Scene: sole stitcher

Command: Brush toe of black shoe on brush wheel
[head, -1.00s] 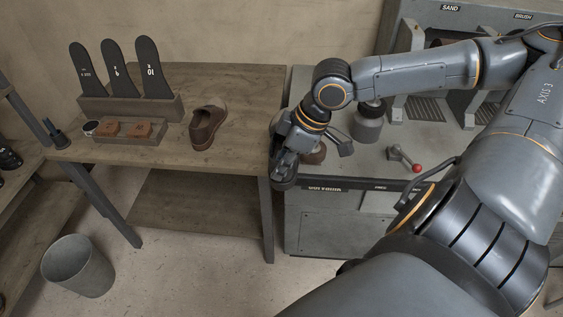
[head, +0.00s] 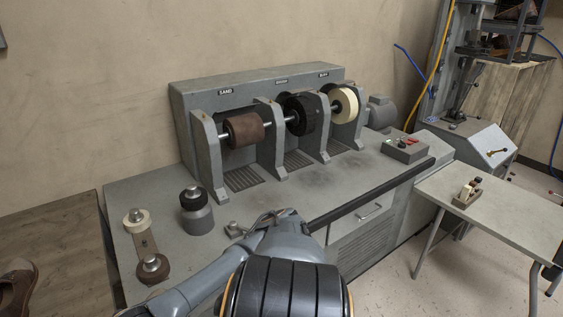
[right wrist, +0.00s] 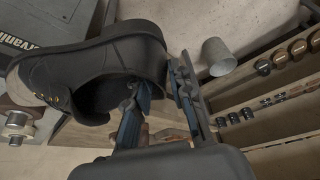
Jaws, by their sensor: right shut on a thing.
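In the right wrist view a black shoe (right wrist: 105,48) fills the upper left, with its opening facing the camera and its laced front towards the left edge. My right gripper (right wrist: 158,92) is shut on the shoe's collar, one finger inside the opening and the other outside. In the head view the dark brush wheel (head: 300,114) sits in the middle bay of the grey machine (head: 188,92). My right arm crosses the bottom, but its gripper and the shoe are out of that view. My left gripper is not in view.
A brown sanding wheel (head: 243,130) and a cream buffing wheel (head: 345,104) flank the brush, with upright grey dividers between. A switch box (head: 405,149) stands right.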

